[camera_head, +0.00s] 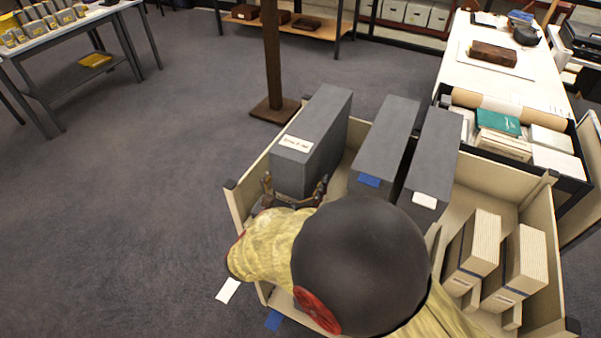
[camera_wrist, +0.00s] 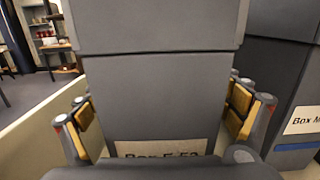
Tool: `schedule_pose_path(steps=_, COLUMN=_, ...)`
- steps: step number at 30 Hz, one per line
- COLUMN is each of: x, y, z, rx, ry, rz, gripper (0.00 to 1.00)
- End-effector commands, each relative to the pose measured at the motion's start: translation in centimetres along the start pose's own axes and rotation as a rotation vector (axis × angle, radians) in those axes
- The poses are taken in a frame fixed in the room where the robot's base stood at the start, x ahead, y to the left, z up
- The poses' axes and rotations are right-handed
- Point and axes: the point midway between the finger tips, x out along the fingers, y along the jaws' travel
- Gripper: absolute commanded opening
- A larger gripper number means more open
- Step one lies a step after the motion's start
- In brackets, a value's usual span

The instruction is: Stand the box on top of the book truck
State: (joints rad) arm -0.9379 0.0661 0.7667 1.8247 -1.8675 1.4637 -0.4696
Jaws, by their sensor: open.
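A tall grey archival box (camera_head: 325,130) with a white label stands upright at the left end of the book truck (camera_head: 236,208). The box fills the middle of the wrist view (camera_wrist: 160,90), where its label is partly hidden at the bottom edge. My gripper (camera_head: 295,188) is open, with one finger on each side of this box near its lower part. In the wrist view the fingers (camera_wrist: 164,112) flank the box closely; I cannot tell whether the pads touch it. My arm hides the truck's front middle.
Two more grey boxes stand to the right, one with a blue tag (camera_head: 369,180), one with a white label (camera_head: 425,200). A wooden post (camera_head: 273,60) rises behind. A white table (camera_head: 455,60) stands back right. Left floor is clear.

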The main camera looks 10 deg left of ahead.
Motion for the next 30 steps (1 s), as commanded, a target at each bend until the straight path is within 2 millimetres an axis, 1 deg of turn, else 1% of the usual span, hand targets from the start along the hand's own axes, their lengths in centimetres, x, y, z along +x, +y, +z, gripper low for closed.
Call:
schedule_pose_path(steps=2, x=-0.2, y=0.0, z=0.0, rx=0.0, ry=0.0, rz=0.001, gripper=0.92)
schedule_pose_path(steps=5, x=-1.2, y=0.1, z=0.1, rx=-0.001, ry=0.0, rz=0.004, gripper=0.92)
schedule_pose_path(steps=8, x=-2.8, y=0.1, z=0.2, rx=-0.003, ry=0.0, rz=0.006, gripper=0.92)
schedule_pose_path(steps=15, x=-7.7, y=0.2, z=0.2, rx=-0.001, ry=-0.001, rz=0.006, gripper=0.92)
schedule_pose_path(steps=18, x=-9.4, y=0.1, z=0.2, rx=-0.001, ry=0.0, rz=0.005, gripper=0.92)
schedule_pose_path(steps=21, x=-10.7, y=0.1, z=0.1, rx=0.0, ry=-0.001, rz=0.003, gripper=0.92)
schedule_pose_path(steps=25, x=-11.7, y=0.1, z=0.1, rx=-0.001, ry=0.0, rz=0.002, gripper=0.92)
schedule_pose_path(steps=30, x=-12.0, y=0.0, z=0.0, rx=0.0, ry=0.0, rz=0.0, gripper=0.92)
